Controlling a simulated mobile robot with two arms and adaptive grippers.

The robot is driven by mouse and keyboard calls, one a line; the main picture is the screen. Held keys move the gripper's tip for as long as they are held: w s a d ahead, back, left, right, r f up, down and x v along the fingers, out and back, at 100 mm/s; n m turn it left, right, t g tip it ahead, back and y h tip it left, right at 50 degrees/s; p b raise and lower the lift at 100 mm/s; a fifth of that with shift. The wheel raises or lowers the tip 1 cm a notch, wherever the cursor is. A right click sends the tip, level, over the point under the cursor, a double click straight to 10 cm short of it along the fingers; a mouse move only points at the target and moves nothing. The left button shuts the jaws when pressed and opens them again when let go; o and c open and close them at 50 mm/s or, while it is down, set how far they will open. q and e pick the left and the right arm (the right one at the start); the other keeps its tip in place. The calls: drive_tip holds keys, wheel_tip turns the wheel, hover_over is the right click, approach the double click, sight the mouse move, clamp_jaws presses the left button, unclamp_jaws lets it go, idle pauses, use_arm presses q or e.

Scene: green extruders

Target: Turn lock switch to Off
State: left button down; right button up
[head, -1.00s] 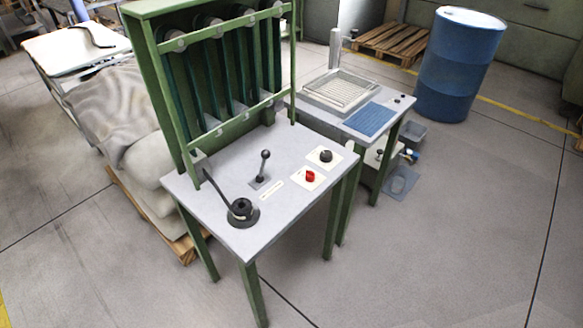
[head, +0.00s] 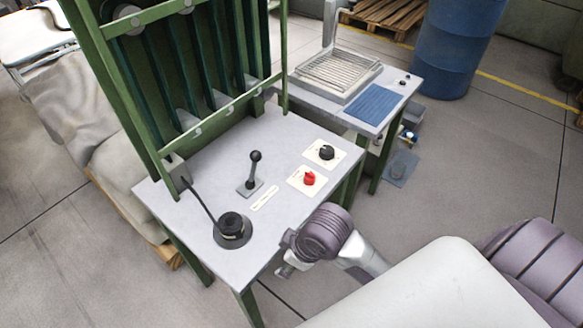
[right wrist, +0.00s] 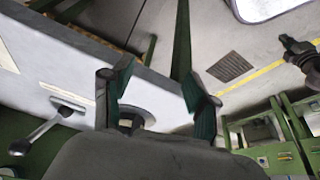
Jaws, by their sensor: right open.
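On the grey tabletop of the green-framed machine, a red knob (head: 309,179) sits on a cream plate. A black knob (head: 326,152) sits on a second cream plate behind it. The frames do not show which of the two is the lock switch, and their markings are too small to read. My right gripper (head: 287,262) is at the table's front right edge, in front of the red knob and apart from it. In the right wrist view, my right gripper (right wrist: 158,76) is open, its green-padded fingers spread with nothing held. My left gripper is not in view.
A black lever (head: 253,171) stands upright mid-table. A round black fixture (head: 232,228) with a cable is at the front left. Green uprights rise at the back. A second table with a wire tray (head: 338,69) stands behind, with a blue barrel (head: 457,45) beyond.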

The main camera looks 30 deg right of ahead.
drive_tip(key=w+n, duration=0.2)
drive_tip(key=w+r+n, duration=0.1)
drive_tip(key=w, duration=0.2)
drive_tip(key=shift+w+d+r+n+g, duration=0.1)
drive_tip(key=shift+d+r+n+g, duration=0.1)
drive_tip(key=shift+n+g, duration=0.2)
drive_tip(key=w+d+r+n, duration=0.1)
drive_tip(key=w, duration=0.1)
drive_tip(key=w+d+r+n, duration=0.1)
drive_tip(key=w+d, duration=0.1)
drive_tip(key=w+d+r+h, duration=0.1)
drive_tip(key=w, duration=0.1)
drive_tip(key=shift+w+d+n+g, duration=0.2)
drive_tip(key=shift+d+n+g, duration=0.2)
drive_tip(key=w+d+r+n+h, duration=0.1)
drive_tip(key=w+d+r, duration=0.3)
drive_tip(key=d+r, duration=0.15)
drive_tip(key=g, duration=0.1)
approach(311, 174)
drive_tip(key=shift+n, duration=0.3)
drive_tip(key=f, duration=1)
drive_tip(key=shift+w+f, duration=0.15)
drive_tip(key=shift+w, duration=0.25)
